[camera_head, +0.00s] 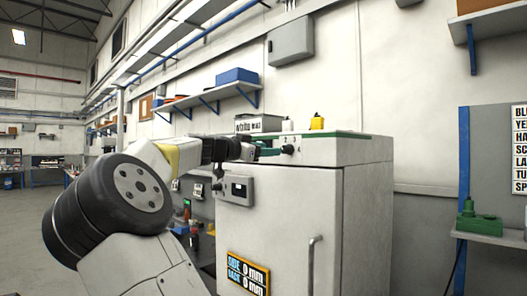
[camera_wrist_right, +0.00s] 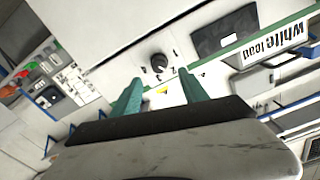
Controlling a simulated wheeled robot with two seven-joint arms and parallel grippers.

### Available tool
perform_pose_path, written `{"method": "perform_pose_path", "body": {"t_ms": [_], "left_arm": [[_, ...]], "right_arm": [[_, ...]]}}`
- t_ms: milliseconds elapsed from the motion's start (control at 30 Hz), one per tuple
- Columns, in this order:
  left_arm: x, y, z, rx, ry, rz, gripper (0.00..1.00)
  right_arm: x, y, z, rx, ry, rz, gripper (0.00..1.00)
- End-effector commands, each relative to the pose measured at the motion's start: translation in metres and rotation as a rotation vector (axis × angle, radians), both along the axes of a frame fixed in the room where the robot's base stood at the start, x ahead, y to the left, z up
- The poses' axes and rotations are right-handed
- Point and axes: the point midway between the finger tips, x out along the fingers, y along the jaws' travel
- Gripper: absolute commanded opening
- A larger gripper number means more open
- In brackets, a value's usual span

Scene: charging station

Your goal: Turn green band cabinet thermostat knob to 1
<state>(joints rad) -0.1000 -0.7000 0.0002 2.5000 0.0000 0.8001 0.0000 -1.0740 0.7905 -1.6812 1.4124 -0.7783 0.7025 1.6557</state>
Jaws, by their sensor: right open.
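The cabinet (camera_head: 280,215) is pale, with a green band (camera_head: 345,135) along its top edge. Its dark thermostat knob (camera_head: 288,149) is on the upper front panel, with small marks around it too small to read surely. My right gripper (camera_head: 274,151) reaches in from the left, its teal fingertips close to the knob. In the right wrist view the knob (camera_wrist_right: 158,63) lies just beyond the gap between the two spread fingers of my gripper (camera_wrist_right: 160,78). The gripper is open and does not hold the knob. My left gripper is out of view.
A yellow item (camera_head: 317,123) and a white-labelled box (camera_head: 258,124) show above the cabinet. A wall shelf (camera_head: 210,97) holds a blue bin (camera_head: 237,75).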

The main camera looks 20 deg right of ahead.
Motion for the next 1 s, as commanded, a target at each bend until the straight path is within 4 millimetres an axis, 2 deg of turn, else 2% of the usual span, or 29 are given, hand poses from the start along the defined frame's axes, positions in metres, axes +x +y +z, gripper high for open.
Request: {"method": "perform_pose_path", "body": {"t_ms": [200,400,567,800,1000], "left_arm": [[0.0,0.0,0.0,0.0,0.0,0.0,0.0],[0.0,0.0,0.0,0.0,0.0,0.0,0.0],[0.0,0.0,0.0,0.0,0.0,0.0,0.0],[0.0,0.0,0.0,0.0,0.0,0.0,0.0],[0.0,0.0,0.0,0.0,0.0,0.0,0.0]], "right_arm": [[0.012,-0.035,-0.001,0.003,0.0,-0.004,0.52],[0.023,-0.059,-0.001,0.003,0.001,-0.002,0.52],[0.026,-0.066,-0.001,0.003,0.001,-0.001,0.52],[0.027,-0.067,-0.001,0.003,0.001,0.0,0.52],[0.027,-0.066,-0.001,0.003,0.001,0.0,0.12]]}}
